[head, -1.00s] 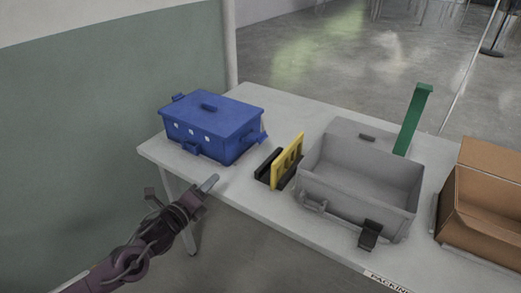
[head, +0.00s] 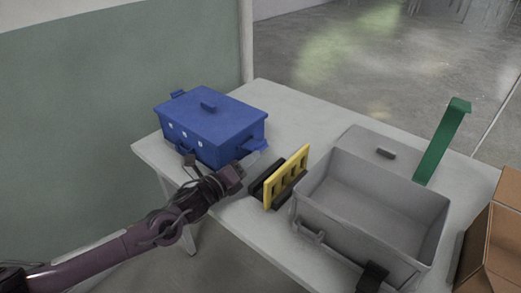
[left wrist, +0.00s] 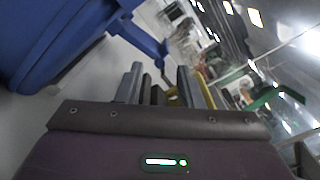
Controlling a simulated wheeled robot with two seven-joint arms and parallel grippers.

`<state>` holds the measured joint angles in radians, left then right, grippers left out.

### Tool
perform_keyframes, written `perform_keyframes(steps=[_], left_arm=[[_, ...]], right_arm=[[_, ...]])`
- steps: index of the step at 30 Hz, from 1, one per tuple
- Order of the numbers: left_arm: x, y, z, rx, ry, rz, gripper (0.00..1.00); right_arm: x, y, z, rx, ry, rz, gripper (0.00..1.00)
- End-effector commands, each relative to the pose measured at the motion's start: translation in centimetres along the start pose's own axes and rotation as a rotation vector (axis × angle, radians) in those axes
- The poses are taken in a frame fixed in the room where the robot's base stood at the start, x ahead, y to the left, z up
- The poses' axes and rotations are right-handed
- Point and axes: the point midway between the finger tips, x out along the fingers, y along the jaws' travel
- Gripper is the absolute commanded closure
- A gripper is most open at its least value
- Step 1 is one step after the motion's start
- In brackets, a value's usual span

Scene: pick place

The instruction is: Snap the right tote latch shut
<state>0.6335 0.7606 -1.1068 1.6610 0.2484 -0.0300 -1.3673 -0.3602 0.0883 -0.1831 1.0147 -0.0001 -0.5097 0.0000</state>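The blue tote (head: 210,130) stands on the table with its lid on. Its right latch (head: 252,146) sticks out from the right side, angled away from the wall. In the left wrist view the tote (left wrist: 50,40) fills the upper left, and the latch (left wrist: 143,38) juts out beyond the fingers. My left gripper (head: 252,163) is just below and in front of the right latch. In the wrist view its two fingers (left wrist: 161,80) stand apart with no tote part between them; contact with the latch cannot be told. My right gripper is not in view.
A yellow slotted panel in a black holder (head: 287,178) stands close to the right of my left gripper. Beyond it are an open grey bin (head: 370,215), a green upright (head: 442,143) and a cardboard box (head: 500,240). The table behind the panel (head: 300,115) is clear.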

Motion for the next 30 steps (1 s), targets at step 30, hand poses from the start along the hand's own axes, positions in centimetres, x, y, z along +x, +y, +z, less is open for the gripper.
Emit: perform_keyframes(steps=[30], left_arm=[[4.5,0.0,0.0,0.000,0.001,0.000,1.00]], right_arm=[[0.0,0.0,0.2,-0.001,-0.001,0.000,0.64]])
